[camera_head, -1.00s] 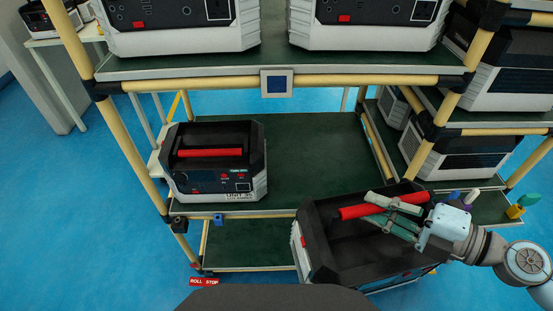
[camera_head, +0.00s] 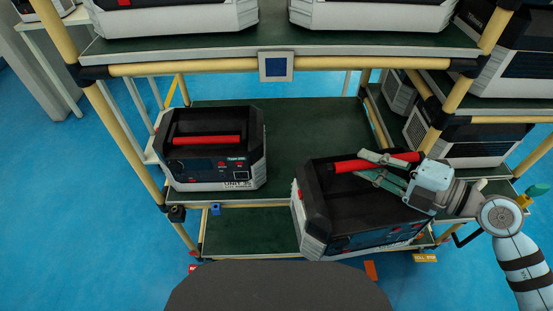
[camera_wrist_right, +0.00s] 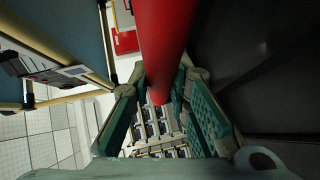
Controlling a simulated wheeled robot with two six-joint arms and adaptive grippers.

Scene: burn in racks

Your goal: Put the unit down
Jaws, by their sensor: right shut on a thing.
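The unit is a black and white box (camera_head: 345,205) with a red handle bar on top. My right gripper (camera_head: 378,168) is shut on this red handle, which also shows between the fingers in the right wrist view (camera_wrist_right: 165,50). The unit overlaps the front right of the middle green shelf (camera_head: 310,125) and is slightly turned. I cannot tell whether its base touches the shelf. A second unit, marked like "UNIT 35" (camera_head: 212,150), stands upright on the left of that shelf. My left gripper is not in view.
The upper shelf (camera_head: 270,48) holds more units above the middle shelf. Yellow posts (camera_head: 128,140) frame the rack on both sides. A neighbouring rack with units (camera_head: 465,140) stands close on the right. Shelf space behind the held unit is bare.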

